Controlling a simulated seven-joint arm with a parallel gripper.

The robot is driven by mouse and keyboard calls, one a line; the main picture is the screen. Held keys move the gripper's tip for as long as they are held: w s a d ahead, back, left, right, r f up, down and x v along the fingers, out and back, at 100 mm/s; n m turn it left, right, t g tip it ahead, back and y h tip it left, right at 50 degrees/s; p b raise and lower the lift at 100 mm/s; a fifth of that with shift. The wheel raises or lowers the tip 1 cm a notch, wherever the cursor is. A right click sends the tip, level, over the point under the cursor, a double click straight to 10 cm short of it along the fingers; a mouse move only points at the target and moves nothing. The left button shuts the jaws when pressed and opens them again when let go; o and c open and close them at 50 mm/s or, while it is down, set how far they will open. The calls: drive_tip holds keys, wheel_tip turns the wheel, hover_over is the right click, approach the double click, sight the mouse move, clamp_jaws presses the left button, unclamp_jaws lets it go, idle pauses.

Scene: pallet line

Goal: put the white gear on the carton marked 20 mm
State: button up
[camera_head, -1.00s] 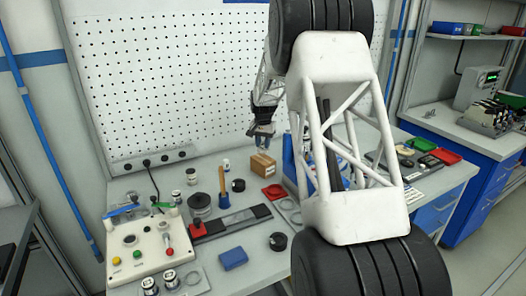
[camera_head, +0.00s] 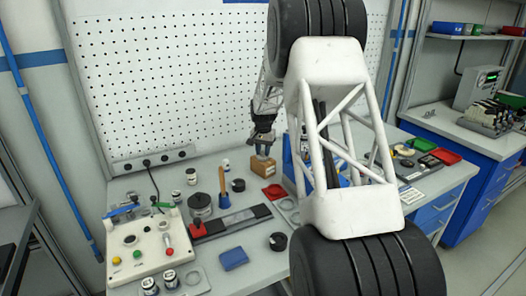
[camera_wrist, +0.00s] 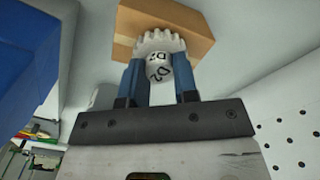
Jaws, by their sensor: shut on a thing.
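The white gear (camera_wrist: 160,45) shows in the wrist view between the two blue fingers of my gripper (camera_wrist: 160,82). It has teeth around its rim and dark "D2" markings on its hub. My gripper is shut on it. The tan carton (camera_wrist: 190,27) lies right behind the gear in that view; I cannot tell whether they touch. In the head view the carton (camera_head: 262,168) stands on the bench near the pegboard, with my gripper (camera_head: 263,151) just above it. The gear is too small to make out clearly there. The carton's 20 mm marking is not readable.
Left of the carton stand small jars (camera_head: 191,176), a wooden-handled tool (camera_head: 222,185) and a black knob (camera_head: 238,185). A red tray (camera_head: 274,191) lies in front of it, and a blue rack (camera_head: 289,166) stands close on its right.

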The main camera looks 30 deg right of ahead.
sight(263, 151)
drive_tip(key=shift+f, duration=0.1)
drive_tip(key=o, duration=0.9)
wheel_tip(263, 151, up, 12)
idle(0.4)
idle(0.7)
